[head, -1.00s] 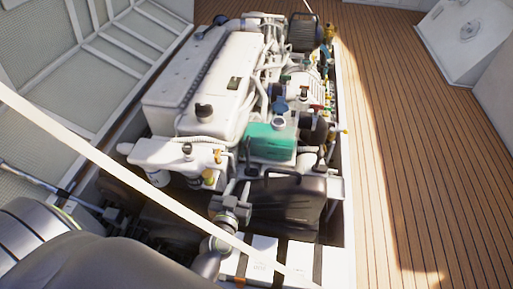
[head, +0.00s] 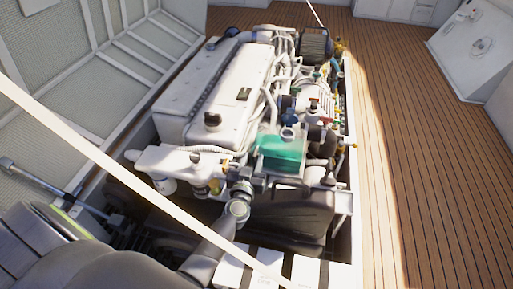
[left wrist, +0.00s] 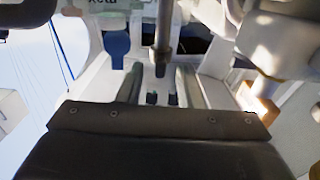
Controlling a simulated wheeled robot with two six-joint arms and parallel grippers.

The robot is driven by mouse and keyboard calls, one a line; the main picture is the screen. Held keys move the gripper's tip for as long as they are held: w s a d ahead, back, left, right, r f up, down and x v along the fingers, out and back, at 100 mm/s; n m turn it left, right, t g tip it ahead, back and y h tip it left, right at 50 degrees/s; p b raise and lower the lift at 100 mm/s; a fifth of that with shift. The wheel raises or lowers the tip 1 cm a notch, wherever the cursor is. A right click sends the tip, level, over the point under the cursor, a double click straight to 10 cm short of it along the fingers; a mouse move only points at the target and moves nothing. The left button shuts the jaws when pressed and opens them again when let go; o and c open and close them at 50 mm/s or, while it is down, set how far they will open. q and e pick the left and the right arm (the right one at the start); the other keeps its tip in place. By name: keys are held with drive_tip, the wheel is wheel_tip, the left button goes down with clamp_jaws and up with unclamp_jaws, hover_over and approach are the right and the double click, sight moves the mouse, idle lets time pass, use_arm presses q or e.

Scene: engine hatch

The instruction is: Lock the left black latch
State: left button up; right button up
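I cannot pick out the left black latch with certainty in either view. My left gripper (head: 258,180) is in front of the teal box on the engine (head: 282,152), above a black box (head: 290,215). In the left wrist view its two pale fingers (left wrist: 160,88) stand apart, with a gap between them. A grey rod with a dark end (left wrist: 163,35) shows in or beyond that gap, and I cannot tell whether it touches a finger. Nothing is clearly held. My right gripper is in neither view.
The white engine (head: 215,90) fills the open hatch. A raised hatch panel (head: 60,85) stands at the left, and a pale bar (head: 130,175) crosses the near side. White boxes with black straps (head: 268,268) sit at the front. The wooden deck (head: 410,170) is clear.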

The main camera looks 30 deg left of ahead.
sight(257, 146)
use_arm(q)
drive_tip(key=b+x, duration=0.1)
drive_tip(key=x, duration=0.3)
drive_tip(key=shift+w+f, duration=0.15)
drive_tip(key=shift+w, duration=0.05)
drive_tip(key=shift+w+a, duration=0.2)
drive_tip(key=shift+w, duration=0.55)
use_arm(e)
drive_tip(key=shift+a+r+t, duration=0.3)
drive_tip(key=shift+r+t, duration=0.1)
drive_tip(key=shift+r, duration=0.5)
use_arm(q)
clamp_jaws()
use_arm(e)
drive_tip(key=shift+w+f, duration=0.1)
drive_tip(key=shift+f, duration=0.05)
